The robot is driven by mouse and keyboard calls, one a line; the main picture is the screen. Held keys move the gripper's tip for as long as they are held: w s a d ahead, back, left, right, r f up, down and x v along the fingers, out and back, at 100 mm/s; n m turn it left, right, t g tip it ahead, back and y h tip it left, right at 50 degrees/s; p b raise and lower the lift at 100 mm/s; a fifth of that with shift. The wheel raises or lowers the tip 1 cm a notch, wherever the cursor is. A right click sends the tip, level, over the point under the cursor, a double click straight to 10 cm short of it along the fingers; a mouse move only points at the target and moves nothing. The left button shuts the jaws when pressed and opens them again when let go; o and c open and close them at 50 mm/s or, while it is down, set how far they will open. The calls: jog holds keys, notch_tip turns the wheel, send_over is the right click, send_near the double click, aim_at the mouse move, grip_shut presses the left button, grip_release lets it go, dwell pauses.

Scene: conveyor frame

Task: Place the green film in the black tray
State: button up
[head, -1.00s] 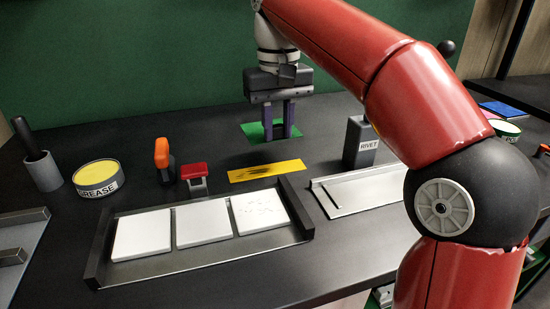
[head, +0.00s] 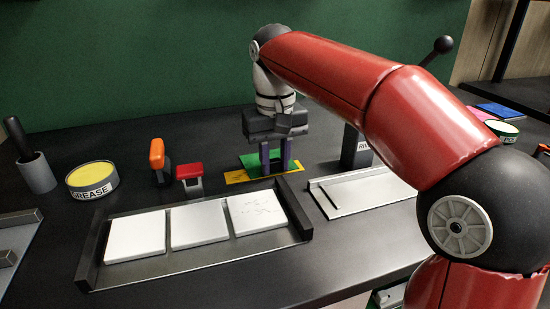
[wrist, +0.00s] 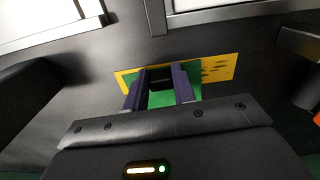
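The green film (head: 251,160) is a flat green piece at my gripper's fingertips, overlapping a yellow sheet in the head view. My gripper (head: 276,168) points down, its two purple fingers around a small dark part above the film. In the wrist view, green film (wrist: 160,99) shows between and beside the fingers (wrist: 161,94). The fingers stand apart with the dark part between them. Whether the film touches the sheet or hangs just above it is unclear. A dark tray (head: 190,264) with black end walls stands in front, holding three white plates, the right one speckled.
The yellow sheet (head: 236,177) lies behind the tray. A red-topped stand (head: 189,178), an orange-handled tool (head: 157,160) and a grease tin (head: 92,180) are left. A rivet box (head: 353,148) and a pale metal tray (head: 365,190) are right. Clear black table lies in front.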

jog(key=o, duration=0.4)
jog(key=shift+f, duration=0.1)
